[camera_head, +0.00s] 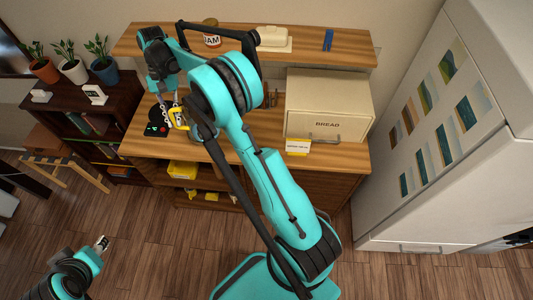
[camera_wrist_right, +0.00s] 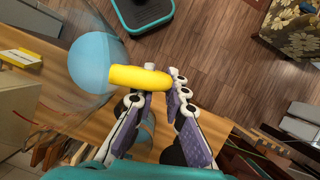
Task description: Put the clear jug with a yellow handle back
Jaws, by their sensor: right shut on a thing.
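The clear jug shows in the right wrist view as a see-through, bluish round body (camera_wrist_right: 90,62) with a thick yellow handle (camera_wrist_right: 138,77). My right gripper (camera_wrist_right: 163,84) is shut on that handle. In the head view the yellow handle (camera_head: 179,118) shows at my right gripper (camera_head: 172,112), over the left end of the wooden counter (camera_head: 345,157).
A black device (camera_head: 157,130) sits by the right gripper. A cream bread box (camera_head: 330,103) stands on the counter's right. The shelf above holds a jam jar (camera_head: 211,34), a white butter dish (camera_head: 273,38) and a blue item (camera_head: 328,40). A plant shelf stands left, a fridge right.

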